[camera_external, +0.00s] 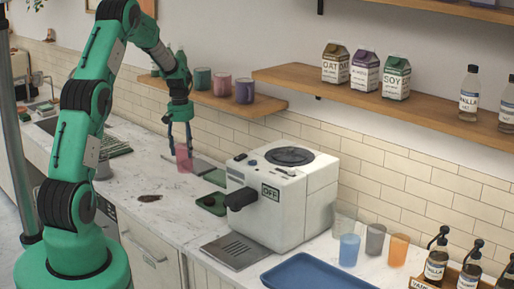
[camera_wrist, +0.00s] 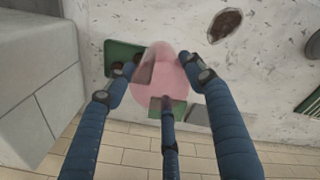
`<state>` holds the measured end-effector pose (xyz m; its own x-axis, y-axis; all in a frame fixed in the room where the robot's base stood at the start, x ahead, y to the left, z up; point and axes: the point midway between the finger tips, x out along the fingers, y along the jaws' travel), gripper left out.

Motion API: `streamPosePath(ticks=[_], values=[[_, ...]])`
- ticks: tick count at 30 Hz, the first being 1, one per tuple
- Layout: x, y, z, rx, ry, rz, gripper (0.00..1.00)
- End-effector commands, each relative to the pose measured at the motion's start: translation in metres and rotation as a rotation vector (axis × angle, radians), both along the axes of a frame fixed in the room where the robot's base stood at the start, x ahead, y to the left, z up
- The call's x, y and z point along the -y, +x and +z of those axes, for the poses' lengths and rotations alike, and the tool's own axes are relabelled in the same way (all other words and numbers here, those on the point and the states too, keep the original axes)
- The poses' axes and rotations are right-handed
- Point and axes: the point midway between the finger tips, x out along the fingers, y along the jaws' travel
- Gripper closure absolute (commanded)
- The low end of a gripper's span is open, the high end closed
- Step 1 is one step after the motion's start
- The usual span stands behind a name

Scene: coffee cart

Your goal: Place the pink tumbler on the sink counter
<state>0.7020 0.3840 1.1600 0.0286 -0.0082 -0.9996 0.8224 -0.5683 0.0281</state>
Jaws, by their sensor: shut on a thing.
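The pink tumbler (camera_external: 184,159) is translucent and stands out against the white counter behind the coffee machine. My gripper (camera_external: 180,148) points down with its blue fingers shut around it. In the wrist view the tumbler (camera_wrist: 172,82) sits between the three fingers of my gripper (camera_wrist: 163,76). Whether its base touches the counter or is a little above it, I cannot tell. The sink counter (camera_external: 122,178) is white marble and runs along the left.
The white coffee machine (camera_external: 285,195) stands to the right, with green mats (camera_external: 212,203) beside it. A dark brown patch (camera_external: 149,198) lies on the counter. A wall shelf (camera_external: 226,98) with several cups hangs close to my wrist. A blue tray (camera_external: 312,275) is at the front right.

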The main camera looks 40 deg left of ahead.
Motion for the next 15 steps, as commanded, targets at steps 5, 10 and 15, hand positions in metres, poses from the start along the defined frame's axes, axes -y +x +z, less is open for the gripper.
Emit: streamPosePath(ticks=[5,10,15], values=[[-0.053,-0.034,-0.042,-0.006,-0.001,0.148,0.95],[-0.091,-0.064,-0.077,-0.009,0.001,0.267,0.95],[-0.115,-0.085,-0.098,-0.007,0.003,0.344,0.95]])
